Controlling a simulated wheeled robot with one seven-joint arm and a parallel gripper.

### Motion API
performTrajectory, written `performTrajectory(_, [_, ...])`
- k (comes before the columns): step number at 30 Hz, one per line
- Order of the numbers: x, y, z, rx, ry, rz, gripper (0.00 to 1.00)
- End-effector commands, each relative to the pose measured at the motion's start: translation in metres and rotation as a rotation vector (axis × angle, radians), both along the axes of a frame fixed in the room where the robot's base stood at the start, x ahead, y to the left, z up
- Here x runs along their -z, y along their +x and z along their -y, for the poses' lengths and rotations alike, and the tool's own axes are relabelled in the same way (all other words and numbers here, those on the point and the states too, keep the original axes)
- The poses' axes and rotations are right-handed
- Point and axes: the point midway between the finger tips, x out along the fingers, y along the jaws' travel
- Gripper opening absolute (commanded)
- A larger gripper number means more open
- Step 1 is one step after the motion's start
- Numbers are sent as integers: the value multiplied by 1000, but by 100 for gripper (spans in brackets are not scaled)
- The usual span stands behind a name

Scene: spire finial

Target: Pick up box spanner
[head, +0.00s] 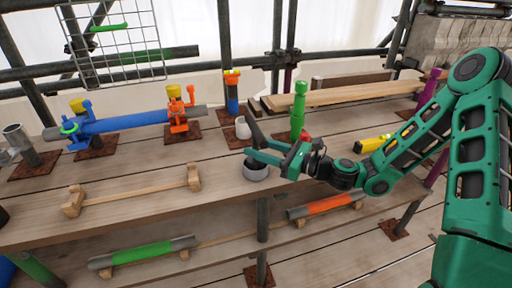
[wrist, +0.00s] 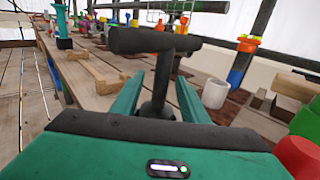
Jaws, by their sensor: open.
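The box spanner looks like a dark T-shaped tool, with a thick crossbar (wrist: 150,41) on top of an upright shaft. In the wrist view its shaft stands between the two green fingers of my gripper (wrist: 158,98), with a gap visible on each side. The crossbar is above and beyond the fingers. In the head view the dark bar of the spanner (head: 254,132) shows just above my gripper (head: 256,156). A short grey round pot (head: 256,173) is directly below the fingers. The spanner's lower end is hidden. My gripper is open.
A white cup (head: 242,128) stands behind my gripper. A green bottle-like object (head: 298,110) and a red piece (head: 304,134) stand close to its right. A wooden cradle (head: 130,190) lies to the left on the plank bench. Bare plank lies between it and the pot.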

Motion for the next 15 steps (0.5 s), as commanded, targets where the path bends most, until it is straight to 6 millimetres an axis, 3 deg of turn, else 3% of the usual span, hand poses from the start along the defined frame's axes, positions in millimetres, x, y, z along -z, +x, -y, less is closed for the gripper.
performTrajectory(15, [0,28,-44,0,-1,0,40])
